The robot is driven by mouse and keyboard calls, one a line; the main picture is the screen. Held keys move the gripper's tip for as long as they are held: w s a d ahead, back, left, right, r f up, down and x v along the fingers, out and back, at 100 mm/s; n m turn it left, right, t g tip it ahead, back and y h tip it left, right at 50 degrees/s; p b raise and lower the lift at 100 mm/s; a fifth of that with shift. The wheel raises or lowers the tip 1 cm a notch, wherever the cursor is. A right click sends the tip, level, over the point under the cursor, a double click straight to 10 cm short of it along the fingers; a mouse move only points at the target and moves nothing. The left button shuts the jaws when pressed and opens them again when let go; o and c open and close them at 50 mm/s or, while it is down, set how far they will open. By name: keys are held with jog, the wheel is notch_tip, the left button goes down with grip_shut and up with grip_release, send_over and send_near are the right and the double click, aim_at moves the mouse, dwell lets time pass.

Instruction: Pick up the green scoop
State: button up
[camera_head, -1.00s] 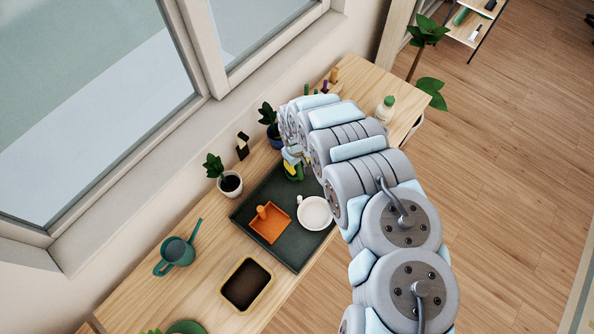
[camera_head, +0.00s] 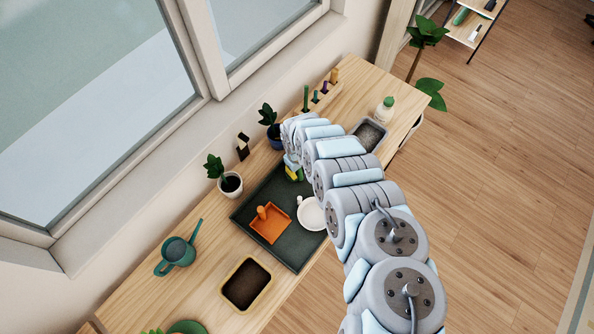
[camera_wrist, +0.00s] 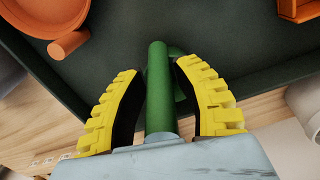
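The green scoop (camera_wrist: 160,92) shows in the wrist view as a thick green handle, with another green part beside it partly behind the right finger. My gripper (camera_wrist: 158,72) has its yellow ribbed fingers on both sides of the handle. A narrow gap shows beside the handle, so the gripper looks open around it. The scoop is over or on the dark green tray (camera_wrist: 235,55); I cannot tell if it touches. In the head view my gripper (camera_head: 293,170) is low at the tray's far side, and the scoop is mostly hidden there.
In the head view an orange pan (camera_head: 272,228) and a white round dish (camera_head: 311,215) lie on the tray. Potted plants (camera_head: 230,184) stand near the window. A teal watering can (camera_head: 177,252) stands left.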

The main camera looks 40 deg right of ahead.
jog(key=shift+s+f, duration=0.15)
jog(key=shift+f, duration=0.65)
jog(key=shift+c, duration=0.5)
grip_shut()
